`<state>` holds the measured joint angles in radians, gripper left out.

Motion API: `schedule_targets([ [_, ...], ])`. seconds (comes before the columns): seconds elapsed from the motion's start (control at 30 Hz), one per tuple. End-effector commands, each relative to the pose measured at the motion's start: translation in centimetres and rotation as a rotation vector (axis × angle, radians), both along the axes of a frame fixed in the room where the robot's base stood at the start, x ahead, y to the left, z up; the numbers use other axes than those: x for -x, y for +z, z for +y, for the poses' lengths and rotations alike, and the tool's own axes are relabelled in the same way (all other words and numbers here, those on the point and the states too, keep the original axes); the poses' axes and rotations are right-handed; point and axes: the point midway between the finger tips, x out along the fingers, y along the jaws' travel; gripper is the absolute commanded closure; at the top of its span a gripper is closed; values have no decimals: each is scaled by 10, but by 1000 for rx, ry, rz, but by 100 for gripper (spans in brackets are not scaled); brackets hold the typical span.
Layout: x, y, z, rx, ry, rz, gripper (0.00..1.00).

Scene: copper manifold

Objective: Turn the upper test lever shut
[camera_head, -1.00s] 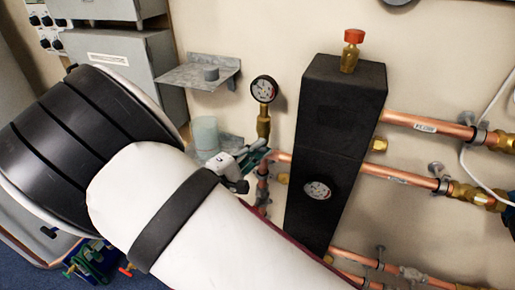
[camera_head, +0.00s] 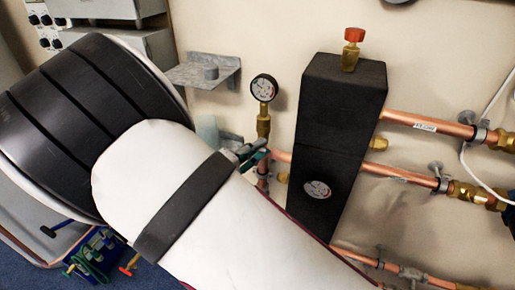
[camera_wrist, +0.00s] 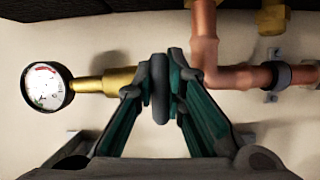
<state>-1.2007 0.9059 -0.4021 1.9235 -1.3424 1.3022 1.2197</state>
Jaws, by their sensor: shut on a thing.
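In the wrist view my gripper (camera_wrist: 158,92) has its two teal-lined fingers closed from both sides on a dark grey, rounded upright piece, which looks like the upper test lever (camera_wrist: 159,98). The lever sits at the end of a brass fitting (camera_wrist: 105,82), beside the copper pipe. A round pressure gauge (camera_wrist: 46,85) is on the other end of that fitting. In the head view the gauge (camera_head: 264,88) stands above its brass stem, and my gripper (camera_head: 255,157) is just below it, mostly hidden behind my white arm. The lever cannot be made out there.
A tall black insulated block (camera_head: 342,120) with a red-capped valve (camera_head: 353,48) stands right of the gauge. Copper pipes (camera_head: 430,124) run right from it. A grey wall shelf (camera_head: 205,72) is at the left. Bare wall lies between shelf and gauge.

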Motion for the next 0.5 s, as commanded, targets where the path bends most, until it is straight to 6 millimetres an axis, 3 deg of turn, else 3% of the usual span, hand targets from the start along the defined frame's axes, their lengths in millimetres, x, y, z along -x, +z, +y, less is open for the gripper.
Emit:
schedule_targets([
  [0.03,1,-2,-1,-3,-2,3,86],
  [0.1,1,-2,-1,-3,-2,3,70],
  [0.13,1,-2,-1,-1,-2,3,69],
  [0.5,3,-1,3,-1,0,2,69],
])
